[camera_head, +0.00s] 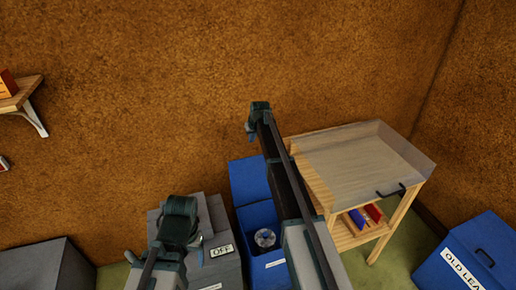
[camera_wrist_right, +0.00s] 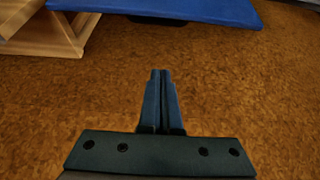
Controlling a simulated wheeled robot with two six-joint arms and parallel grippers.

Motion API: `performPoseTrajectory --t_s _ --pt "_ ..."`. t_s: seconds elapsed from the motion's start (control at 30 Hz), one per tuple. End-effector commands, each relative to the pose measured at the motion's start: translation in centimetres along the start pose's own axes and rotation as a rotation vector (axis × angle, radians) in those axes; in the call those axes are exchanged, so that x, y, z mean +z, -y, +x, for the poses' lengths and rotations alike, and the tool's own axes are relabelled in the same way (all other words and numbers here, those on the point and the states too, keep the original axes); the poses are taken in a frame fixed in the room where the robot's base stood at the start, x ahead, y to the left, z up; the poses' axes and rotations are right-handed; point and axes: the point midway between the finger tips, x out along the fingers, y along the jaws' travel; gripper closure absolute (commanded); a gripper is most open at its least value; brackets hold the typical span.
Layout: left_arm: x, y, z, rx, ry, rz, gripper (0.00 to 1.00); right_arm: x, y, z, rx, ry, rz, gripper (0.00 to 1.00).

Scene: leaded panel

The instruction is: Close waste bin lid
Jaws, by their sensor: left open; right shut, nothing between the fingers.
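A blue bin (camera_head: 262,258) stands in the middle of the head view, with its blue lid (camera_head: 250,181) raised against the back. Something round and pale (camera_head: 265,238) lies in its opening. My right arm crosses in front of the bin and hides part of it. My right gripper (camera_head: 252,128) is high near the brown wall, above the lid. In the right wrist view its fingers (camera_wrist_right: 159,100) are shut and empty, and a blue panel (camera_wrist_right: 160,12) shows at the top, apart from them. My left gripper (camera_head: 178,218) is open, left of the bin; its fingertips are mostly hidden.
A grey box with an OFF label (camera_head: 221,251) stands left of the bin. A wooden stand with a grey tray top (camera_head: 365,160) is to the right. A closed blue box with a partly visible OLD LEA label (camera_head: 462,270) is at far right.

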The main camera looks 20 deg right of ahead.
Motion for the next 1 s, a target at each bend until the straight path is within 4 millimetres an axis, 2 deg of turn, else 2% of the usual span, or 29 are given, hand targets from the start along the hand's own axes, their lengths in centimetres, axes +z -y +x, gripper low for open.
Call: performPoseTrajectory --t_s 0.27,0.47,1.0 --pt "0.0 0.0 0.4 0.000 0.000 0.000 0.27 -0.1 -0.1 0.4 0.000 -0.002 0.000 1.00" --pt "-0.1 -0.2 1.8 0.000 0.000 0.000 0.27 0.0 -0.1 2.0 0.000 -0.001 0.000 1.00" --pt "-0.5 -0.9 9.2 0.000 0.000 0.000 0.27 0.1 -0.1 10.2 0.000 -0.001 0.000 1.00"
